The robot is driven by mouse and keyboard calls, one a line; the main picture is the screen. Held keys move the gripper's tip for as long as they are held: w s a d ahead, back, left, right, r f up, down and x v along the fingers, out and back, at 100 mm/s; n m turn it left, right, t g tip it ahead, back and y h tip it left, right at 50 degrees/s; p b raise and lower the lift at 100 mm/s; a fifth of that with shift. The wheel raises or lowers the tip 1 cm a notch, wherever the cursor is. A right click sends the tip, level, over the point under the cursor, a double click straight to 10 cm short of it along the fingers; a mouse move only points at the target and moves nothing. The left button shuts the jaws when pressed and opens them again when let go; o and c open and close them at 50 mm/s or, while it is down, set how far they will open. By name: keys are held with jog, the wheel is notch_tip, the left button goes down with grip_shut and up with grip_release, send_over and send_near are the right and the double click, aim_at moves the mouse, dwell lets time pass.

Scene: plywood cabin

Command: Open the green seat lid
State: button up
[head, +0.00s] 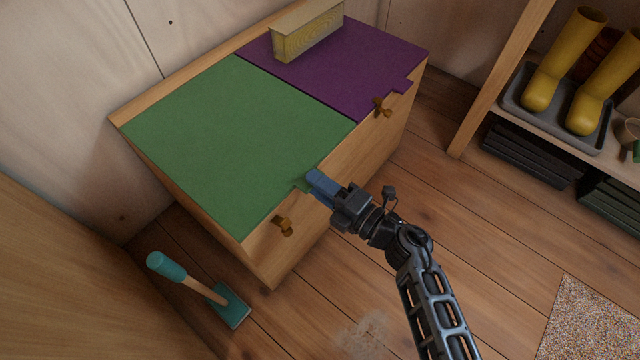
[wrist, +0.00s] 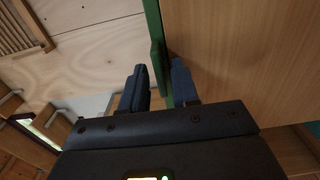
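The green seat lid (head: 235,135) lies flat and closed on the left half of a wooden bench box. A small green tab (head: 302,188) sticks out from its front edge. My gripper (head: 318,184), with blue-grey fingers, is at this tab. In the wrist view the tab (wrist: 157,66) shows between the two fingers of my gripper (wrist: 158,88), which stand apart, one on each side. I cannot tell whether a finger touches it. A brass turn-latch (head: 283,226) sits on the box front below the lid's edge, left of my gripper.
A purple lid (head: 345,60) beside the green one carries a yellowish block (head: 308,32) and has another brass latch (head: 381,107) at its front. A shelf with yellow boots (head: 562,65) is at right. Floor before the box is clear.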

grip_shut()
dwell(1.2)
